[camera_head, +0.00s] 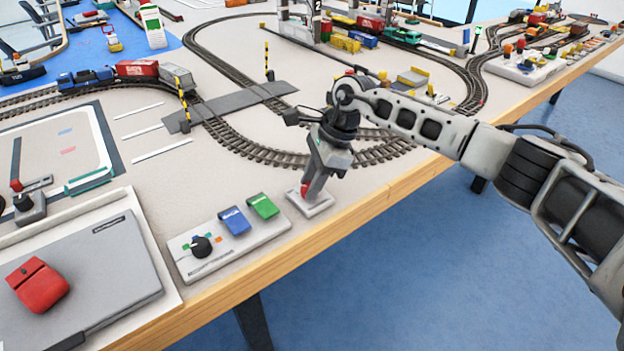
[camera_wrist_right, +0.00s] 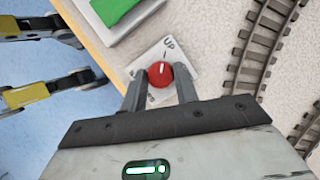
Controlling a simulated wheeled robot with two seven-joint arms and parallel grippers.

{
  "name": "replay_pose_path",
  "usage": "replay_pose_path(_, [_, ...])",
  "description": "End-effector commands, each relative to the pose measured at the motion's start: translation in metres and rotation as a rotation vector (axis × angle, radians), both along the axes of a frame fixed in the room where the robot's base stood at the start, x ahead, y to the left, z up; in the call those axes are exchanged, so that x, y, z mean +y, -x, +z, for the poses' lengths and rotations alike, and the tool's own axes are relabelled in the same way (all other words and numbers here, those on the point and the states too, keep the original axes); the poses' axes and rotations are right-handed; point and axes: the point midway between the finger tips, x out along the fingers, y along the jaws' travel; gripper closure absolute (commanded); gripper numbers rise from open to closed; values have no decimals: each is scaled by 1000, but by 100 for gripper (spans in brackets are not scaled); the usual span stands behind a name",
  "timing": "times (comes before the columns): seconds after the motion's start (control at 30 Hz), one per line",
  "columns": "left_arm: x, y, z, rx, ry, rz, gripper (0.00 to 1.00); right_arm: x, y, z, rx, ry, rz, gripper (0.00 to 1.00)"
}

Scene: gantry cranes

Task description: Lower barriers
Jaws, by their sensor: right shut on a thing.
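Two black-and-yellow striped barriers stand upright at the level crossing, the near one (camera_head: 183,104) and the far one (camera_head: 268,62). A small white control plate (camera_head: 318,203) lies near the table's front edge. On it sits a red round knob (camera_head: 304,190), which also shows in the right wrist view (camera_wrist_right: 160,73). The plate reads "UP" there, and the knob's white mark points roughly towards that word. My right gripper (camera_head: 306,186) reaches down onto the plate, with its fingers (camera_wrist_right: 161,87) on both sides of the knob, shut on it. My left gripper is not in view.
A grey road strip (camera_head: 240,100) crosses the curved tracks between the barriers. Left of the plate is a control panel (camera_head: 222,240) with a black knob and blue and green parts. A blue locomotive (camera_head: 85,78) stands on the track at left.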

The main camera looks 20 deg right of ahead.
Motion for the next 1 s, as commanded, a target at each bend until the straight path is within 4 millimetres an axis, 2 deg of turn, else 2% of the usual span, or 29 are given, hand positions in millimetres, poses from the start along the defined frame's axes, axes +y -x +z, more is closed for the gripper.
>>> replay_pose_path(0.37, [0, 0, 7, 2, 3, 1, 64, 0, 2, 2, -1, 0, -199, 93])
replay_pose_path(1.0, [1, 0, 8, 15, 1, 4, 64, 3, 5, 1, -3, -1, -801, 93])
